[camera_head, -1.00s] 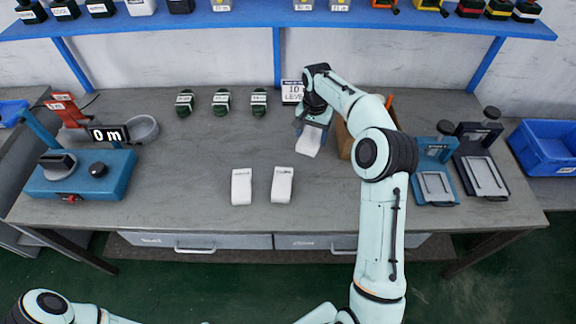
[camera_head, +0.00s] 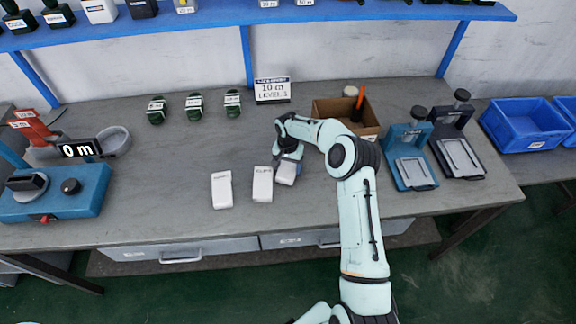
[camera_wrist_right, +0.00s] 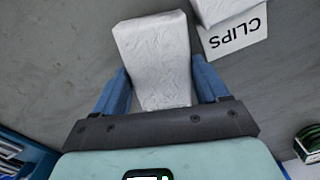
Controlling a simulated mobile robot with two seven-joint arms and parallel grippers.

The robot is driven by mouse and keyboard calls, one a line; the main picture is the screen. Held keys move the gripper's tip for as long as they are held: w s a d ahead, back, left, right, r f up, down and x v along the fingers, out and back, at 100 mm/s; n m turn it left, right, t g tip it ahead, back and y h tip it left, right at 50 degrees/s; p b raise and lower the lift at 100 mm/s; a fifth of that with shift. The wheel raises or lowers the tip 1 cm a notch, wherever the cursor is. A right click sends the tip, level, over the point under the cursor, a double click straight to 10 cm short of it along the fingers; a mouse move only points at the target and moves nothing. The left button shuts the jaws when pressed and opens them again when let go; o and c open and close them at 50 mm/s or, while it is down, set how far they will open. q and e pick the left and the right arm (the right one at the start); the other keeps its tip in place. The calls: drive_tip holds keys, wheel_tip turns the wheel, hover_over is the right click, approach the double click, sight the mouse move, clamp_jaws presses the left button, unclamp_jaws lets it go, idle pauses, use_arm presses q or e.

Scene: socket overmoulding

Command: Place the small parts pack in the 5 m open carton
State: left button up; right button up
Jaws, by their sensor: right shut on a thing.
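My right gripper (camera_head: 289,162) is shut on a white pack (camera_head: 286,173) at the middle of the bench. In the right wrist view the blue fingers (camera_wrist_right: 160,85) sit on both sides of this white pack (camera_wrist_right: 155,55). Its label is not readable. Two similar white packs stand to its left, a near one (camera_head: 262,184) and a farther one (camera_head: 222,190). The wrist view shows a neighbouring pack with a "CLIPS" label (camera_wrist_right: 233,33). An open brown carton (camera_head: 328,108) is at the back right; I see no length mark on it. My left gripper is out of view.
A blue machine reading "0 m" (camera_head: 55,195) is at left. Two press-like devices (camera_head: 409,165) and blue bins (camera_head: 524,125) are at right. The left-centre bench is clear.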

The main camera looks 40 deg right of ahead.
drive_tip(key=shift+f, duration=0.2)
drive_tip(key=o, duration=1.1)
drive_tip(key=shift+f, duration=0.1)
drive_tip(key=shift+o, duration=0.2)
